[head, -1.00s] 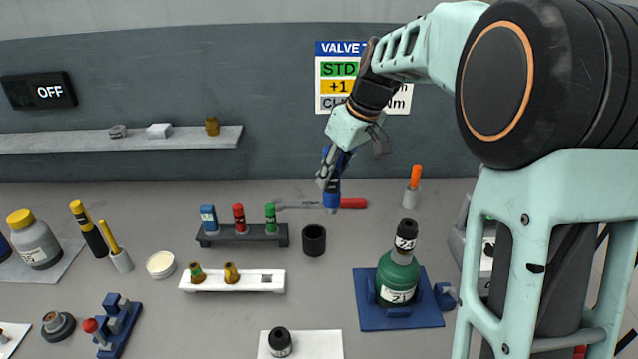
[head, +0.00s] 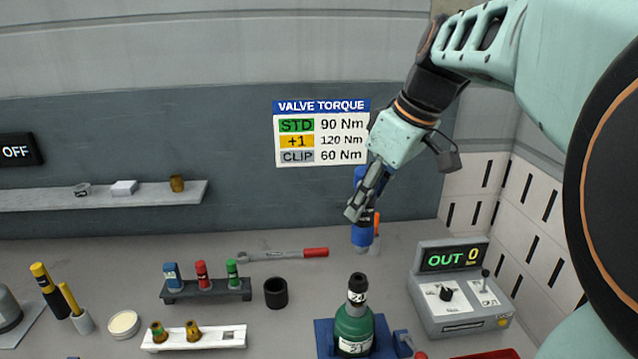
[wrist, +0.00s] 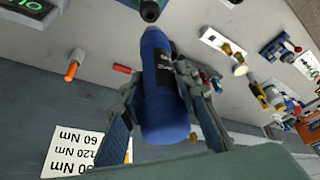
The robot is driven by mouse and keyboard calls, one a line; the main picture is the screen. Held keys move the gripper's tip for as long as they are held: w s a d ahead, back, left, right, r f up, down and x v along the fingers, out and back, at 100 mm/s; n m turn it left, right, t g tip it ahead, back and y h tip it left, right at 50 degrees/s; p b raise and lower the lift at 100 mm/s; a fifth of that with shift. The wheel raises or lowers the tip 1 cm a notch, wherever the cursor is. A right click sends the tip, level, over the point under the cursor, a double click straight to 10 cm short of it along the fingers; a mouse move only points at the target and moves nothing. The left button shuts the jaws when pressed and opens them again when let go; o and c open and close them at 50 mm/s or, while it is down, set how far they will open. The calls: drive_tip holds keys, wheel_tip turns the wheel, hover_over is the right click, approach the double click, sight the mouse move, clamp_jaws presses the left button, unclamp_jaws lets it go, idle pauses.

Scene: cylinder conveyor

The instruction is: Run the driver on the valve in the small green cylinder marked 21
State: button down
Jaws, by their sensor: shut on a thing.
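The small green cylinder (head: 352,333) stands upright in a blue base (head: 324,340) at the bottom of the head view. Its black valve top (head: 357,291) faces up; the label is partly cut off and hard to read now. My gripper (head: 361,208) is shut on a blue driver (head: 362,236). In the head view the driver is above the cylinder and apart from the valve. In the wrist view the driver (wrist: 160,85) lies between both fingers, with a black top (wrist: 149,10) beyond its far end, probably the valve.
A torque box (head: 462,290) reading "OUT 0" stands right of the cylinder. A black cup (head: 276,292), a rack (head: 205,291) with coloured sockets and a white holder (head: 195,341) stand to the left. A red-handled wrench (head: 285,254) lies behind; an orange-handled tool (head: 376,228) is behind the driver.

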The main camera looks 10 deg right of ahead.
sight(362, 238)
drive_tip(key=shift+f+b, duration=2.15)
drive_tip(key=shift+f, duration=0.7)
drive_tip(key=shift+f+b, duration=0.5)
drive_tip(key=shift+f, duration=0.1)
drive_tip(key=shift+r, duration=0.15)
drive_tip(key=shift+f+b, duration=0.8)
drive_tip(key=shift+b, duration=0.45)
idle(1.7)
drive_tip(key=shift+r, duration=0.1)
idle(0.4)
drive_tip(key=shift+r+p, duration=2.35)
drive_tip(key=shift+r, duration=0.7)
